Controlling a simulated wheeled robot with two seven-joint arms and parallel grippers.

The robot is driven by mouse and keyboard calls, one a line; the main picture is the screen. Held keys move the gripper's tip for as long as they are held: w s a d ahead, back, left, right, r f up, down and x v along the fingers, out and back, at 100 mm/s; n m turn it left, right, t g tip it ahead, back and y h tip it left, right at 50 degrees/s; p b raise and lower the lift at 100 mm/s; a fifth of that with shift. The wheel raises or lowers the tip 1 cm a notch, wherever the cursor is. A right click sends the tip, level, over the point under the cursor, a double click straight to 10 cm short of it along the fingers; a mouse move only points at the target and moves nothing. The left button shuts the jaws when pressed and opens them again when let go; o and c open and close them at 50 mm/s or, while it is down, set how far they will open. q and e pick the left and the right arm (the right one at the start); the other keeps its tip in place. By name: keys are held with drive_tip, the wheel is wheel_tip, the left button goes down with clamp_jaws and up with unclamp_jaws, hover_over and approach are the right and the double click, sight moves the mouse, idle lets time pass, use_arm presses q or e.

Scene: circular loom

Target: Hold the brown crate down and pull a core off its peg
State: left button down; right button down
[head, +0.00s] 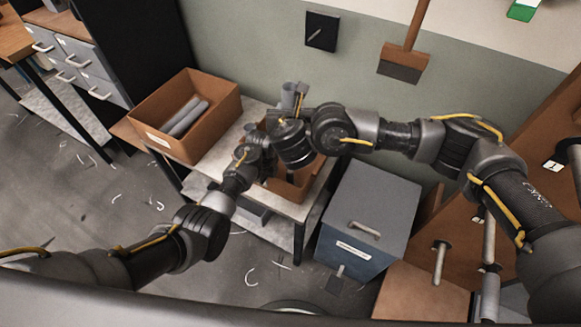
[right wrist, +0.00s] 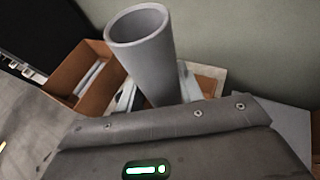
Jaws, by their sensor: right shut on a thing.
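The brown crate (head: 287,189) stands on the small table, largely hidden by my two arms. A grey hollow core (head: 288,96) shows just above my right gripper (head: 292,112). In the right wrist view the core (right wrist: 147,58) stands up tilted beyond the wrist housing, its open end toward the camera. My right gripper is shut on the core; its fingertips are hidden. My left gripper (head: 266,152) is at the left side of the crate; its fingers are too small and dark to tell open from shut. The peg is hidden.
A larger brown box (head: 160,140) with several grey cores (head: 186,117) stands on the table's left end. A blue-grey bin (head: 368,220) stands right of the table. A green-grey wall (head: 260,50) rises close behind. A rack with pegs (head: 440,250) is at right.

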use_arm(q)
drive_tip(key=c, duration=1.5)
unclamp_jaws()
drive_tip(key=shift+c, duration=0.2)
wheel_tip(320, 180, up, 12)
